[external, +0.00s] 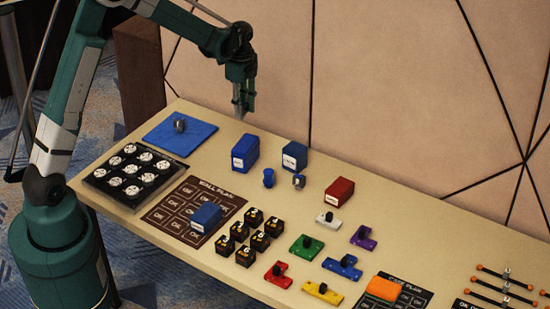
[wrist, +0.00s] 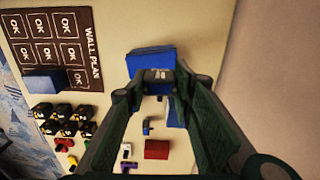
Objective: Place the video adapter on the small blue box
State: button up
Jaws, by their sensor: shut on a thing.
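My gripper (external: 239,113) hangs above the back of the table, just over and slightly left of a blue box with a white label (external: 246,152). In the wrist view my gripper (wrist: 158,76) is shut on a small grey piece with pale marks (wrist: 157,75), which I take for the video adapter; the fingers partly hide it. A blue box (wrist: 148,55) shows behind it there. Another blue box (external: 294,156) stands to the right, and a smaller, lower blue box (external: 206,217) lies on the wall plan sheet; it also shows in the wrist view (wrist: 44,80).
A blue mat (external: 160,137) with a small grey piece and a black tray of round pieces (external: 105,178) are at left. The wall rises behind the table.

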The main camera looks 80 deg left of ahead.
jog(key=d+r, duration=0.1)
jog(key=d, duration=0.1)
jog(key=shift+w+d+r+p, duration=0.15)
jog(key=shift+d+r+p, duration=0.25)
send_over(246, 143)
jog(key=shift+f, duration=3.15)
jog(key=shift+f, duration=1.85)
jog(key=shift+f+b, duration=0.2)
jog(key=shift+b, duration=0.15)
jog(key=o, duration=0.8)
jog(key=shift+r, duration=0.15)
